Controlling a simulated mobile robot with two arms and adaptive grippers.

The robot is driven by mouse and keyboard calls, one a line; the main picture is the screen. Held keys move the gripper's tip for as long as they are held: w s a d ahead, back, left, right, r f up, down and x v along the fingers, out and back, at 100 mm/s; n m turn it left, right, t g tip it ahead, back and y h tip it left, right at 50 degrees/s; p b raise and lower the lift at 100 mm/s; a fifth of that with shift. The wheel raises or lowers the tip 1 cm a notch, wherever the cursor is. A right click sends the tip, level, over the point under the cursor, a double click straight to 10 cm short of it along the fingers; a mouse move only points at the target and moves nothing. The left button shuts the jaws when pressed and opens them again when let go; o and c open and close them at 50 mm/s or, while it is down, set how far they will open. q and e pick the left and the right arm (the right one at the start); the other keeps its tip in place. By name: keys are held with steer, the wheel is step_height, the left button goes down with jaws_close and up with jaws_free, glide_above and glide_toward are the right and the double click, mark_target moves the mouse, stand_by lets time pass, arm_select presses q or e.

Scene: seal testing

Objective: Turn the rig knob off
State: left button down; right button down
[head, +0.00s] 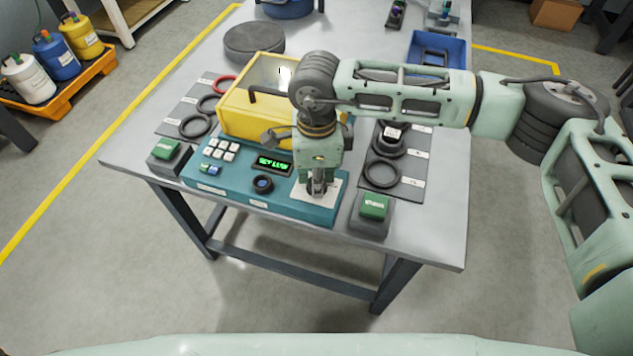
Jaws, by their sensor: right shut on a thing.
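The test rig has a teal sloped front panel (221,177) and a yellow box-shaped chamber (237,116) with a dark handle behind it. A white plate (332,186) sits at the panel's right end. My right gripper (317,190) points down over this plate, its fingers shut on the rig knob there. The fingers hide most of the knob, so its angle cannot be told. A lit green display (272,163) and a round dark button with a blue centre (262,184) are left of the gripper. My left gripper is out of view.
Green-topped boxes stand left (166,150) and right (374,207) of the rig. Black seal rings lie on mats on both sides, with a red ring (224,84) at left. A dark disc (254,43) and a blue tray (438,48) are farther back. The table's front edge is close.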

steer(key=shift+w+d+r+n+b, duration=0.1)
steer(key=shift+w+n+b, duration=0.4)
steer(key=shift+n+b, duration=0.55)
steer(key=shift+r+n, duration=0.15)
steer(key=shift+n, duration=0.6)
steer(key=c, duration=2)
jaws_free()
steer(key=o, duration=1.1)
steer(key=shift+s+f, duration=0.2)
steer(key=shift+f, duration=0.05)
